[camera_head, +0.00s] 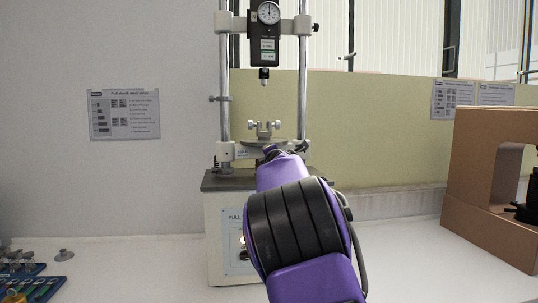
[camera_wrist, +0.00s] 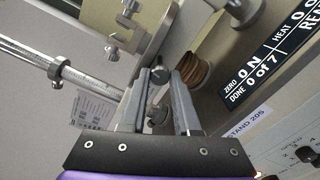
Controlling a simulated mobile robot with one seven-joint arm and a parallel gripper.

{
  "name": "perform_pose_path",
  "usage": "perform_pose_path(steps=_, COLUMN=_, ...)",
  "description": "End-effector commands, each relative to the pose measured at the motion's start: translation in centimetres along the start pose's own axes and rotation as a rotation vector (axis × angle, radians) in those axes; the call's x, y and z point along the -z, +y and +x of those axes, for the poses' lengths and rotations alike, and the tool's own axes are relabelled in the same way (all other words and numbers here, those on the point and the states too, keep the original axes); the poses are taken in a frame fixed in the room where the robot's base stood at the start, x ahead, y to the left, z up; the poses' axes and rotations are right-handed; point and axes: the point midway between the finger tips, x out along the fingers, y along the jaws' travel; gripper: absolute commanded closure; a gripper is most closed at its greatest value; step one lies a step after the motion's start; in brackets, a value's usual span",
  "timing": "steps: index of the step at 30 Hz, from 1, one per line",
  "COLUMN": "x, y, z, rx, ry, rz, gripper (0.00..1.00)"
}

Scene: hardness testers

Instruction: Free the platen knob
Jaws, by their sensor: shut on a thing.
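In the head view, my purple arm hides the knob and most of the gripper.
A brown ribbed part (camera_wrist: 193,69) sits close to the right finger in the wrist view. A black display (camera_wrist: 270,55) is farther right. A brown open box (camera_head: 475,135) stands at right, and blue trays (camera_head: 40,288) lie at left.

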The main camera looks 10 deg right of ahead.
Motion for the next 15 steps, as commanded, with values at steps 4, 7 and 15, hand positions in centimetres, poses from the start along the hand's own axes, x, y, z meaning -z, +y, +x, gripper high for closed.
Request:
perform_pose_path(steps=4, x=-0.02, y=-0.02, z=0.0, rx=0.0, ry=0.0, rz=-0.035, gripper=1.0)
perform_pose_path(steps=7, x=-0.01, y=-0.02, z=0.0, rx=0.0, ry=0.0, rz=-0.047, gripper=1.0)
perform_pose_path(steps=15, x=-0.01, y=-0.01, z=0.0, rx=0.0, ry=0.0, rz=-0.052, gripper=1.0)
